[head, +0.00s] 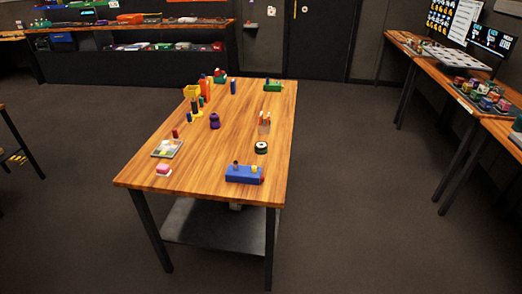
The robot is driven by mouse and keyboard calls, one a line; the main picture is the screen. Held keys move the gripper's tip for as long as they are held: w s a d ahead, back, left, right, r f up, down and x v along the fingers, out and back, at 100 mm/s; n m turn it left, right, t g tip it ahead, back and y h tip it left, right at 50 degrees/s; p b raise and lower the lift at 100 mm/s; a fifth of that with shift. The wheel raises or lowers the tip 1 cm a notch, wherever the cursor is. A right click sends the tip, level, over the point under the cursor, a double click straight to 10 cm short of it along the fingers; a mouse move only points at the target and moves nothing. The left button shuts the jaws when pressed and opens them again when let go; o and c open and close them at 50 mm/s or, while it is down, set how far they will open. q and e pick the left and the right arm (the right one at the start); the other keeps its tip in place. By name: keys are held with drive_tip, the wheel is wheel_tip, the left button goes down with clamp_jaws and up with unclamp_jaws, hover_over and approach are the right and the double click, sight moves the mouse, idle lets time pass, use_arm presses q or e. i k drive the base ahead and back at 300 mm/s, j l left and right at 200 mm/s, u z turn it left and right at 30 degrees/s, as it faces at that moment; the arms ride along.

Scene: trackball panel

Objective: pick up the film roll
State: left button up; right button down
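A small round dark roll with a pale centre (261,147) sits on the wooden table (190,172) near its right edge. It looks like the film roll, but it is too small to be sure. A blue block with small pegs on top (243,174) stands in front of it, nearer the table's front edge. A small holder with upright sticks (264,126) stands behind it. Neither of my grippers is in view.
A tray (168,148), a pink item (163,169), a purple object (214,122) and several coloured items stand along the table's left side and back.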

sight(261, 148)
drive_tip(key=i+l+u, duration=0.1)
drive_tip(key=i+l, duration=0.15)
drive_tip(key=l, duration=0.15)
drive_tip(key=i+l, duration=0.25)
drive_tip(key=i+l+u, duration=0.15)
drive_tip(key=l, duration=0.35)
drive_tip(key=i+l+u, duration=0.1)
drive_tip(key=i+l, duration=0.25)
drive_tip(key=l, duration=0.1)
